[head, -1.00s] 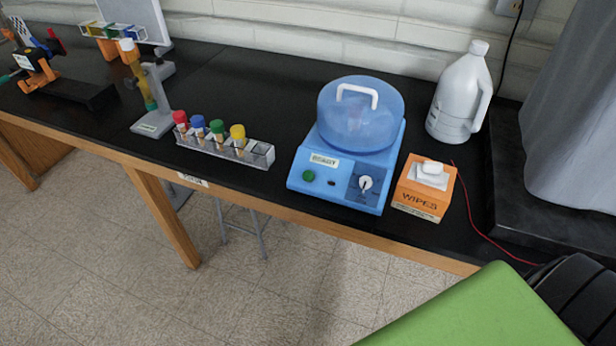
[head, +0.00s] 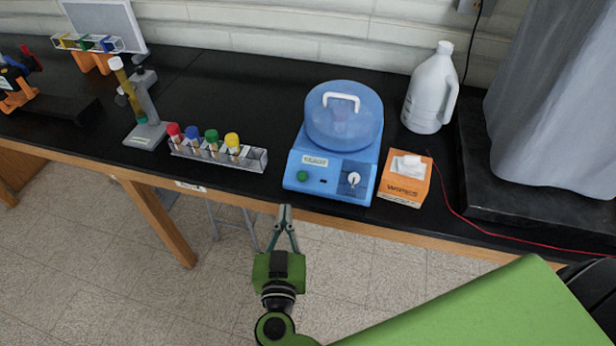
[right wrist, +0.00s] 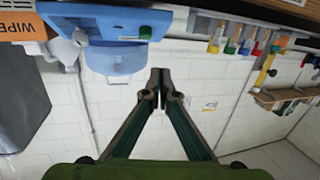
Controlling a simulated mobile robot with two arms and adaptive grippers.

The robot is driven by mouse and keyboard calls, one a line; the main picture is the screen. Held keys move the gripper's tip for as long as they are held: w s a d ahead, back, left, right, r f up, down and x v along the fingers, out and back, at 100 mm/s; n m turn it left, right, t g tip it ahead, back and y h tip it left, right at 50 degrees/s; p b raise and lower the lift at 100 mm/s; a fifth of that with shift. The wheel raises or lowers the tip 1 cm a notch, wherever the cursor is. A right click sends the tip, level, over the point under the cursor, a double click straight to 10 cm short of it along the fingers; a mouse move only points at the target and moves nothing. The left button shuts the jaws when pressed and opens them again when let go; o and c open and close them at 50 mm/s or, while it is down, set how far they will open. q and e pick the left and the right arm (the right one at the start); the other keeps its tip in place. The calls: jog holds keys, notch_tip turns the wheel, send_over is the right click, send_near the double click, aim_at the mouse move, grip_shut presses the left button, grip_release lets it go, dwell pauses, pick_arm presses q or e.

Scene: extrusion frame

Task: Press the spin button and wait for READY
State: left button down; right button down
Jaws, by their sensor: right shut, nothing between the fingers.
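The blue centrifuge (head: 335,190) stands on the black bench with its clear blue domed lid (head: 345,120) down. Its green button (head: 302,176) is at the front left, below a small label plate whose text is too blurred to read surely. A white knob (head: 353,179) is at the front right. My right gripper (head: 285,208) is shut and empty, in front of the bench edge, a little below and left of the green button, apart from it. In the right wrist view the gripper (right wrist: 160,74) is shut near the upside-down centrifuge (right wrist: 110,27) and its green button (right wrist: 145,32). My left gripper is not in view.
A clear rack (head: 250,159) of capped tubes stands left of the centrifuge. An orange wipes box (head: 402,188) and a white jug (head: 430,95) stand to its right. A red wire (head: 470,222) runs along the bench. A grey stand (head: 148,130) is farther left.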

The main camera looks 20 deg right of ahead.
jog(key=r, duration=0.1)
jog(key=s+d+r+m+g+h, duration=0.1)
jog(key=shift+s+d+r, duration=0.15)
jog(key=shift+d+r, duration=0.15)
jog(key=b, duration=0.6)
send_near(303, 172)
notch_tip(303, 172, up, 2)
jog(key=w, duration=0.3)
jog(key=d+f+b, duration=0.1)
jog(key=b, duration=0.1)
jog(key=w+f+b, duration=0.1)
jog(key=b, duration=0.1)
jog(key=shift+w+d, duration=0.2)
jog(key=shift+d, duration=0.2)
jog(key=shift+w+d+f+b, duration=0.15)
jog(key=shift+w+f+b, duration=0.2)
jog(key=shift+b, duration=0.5)
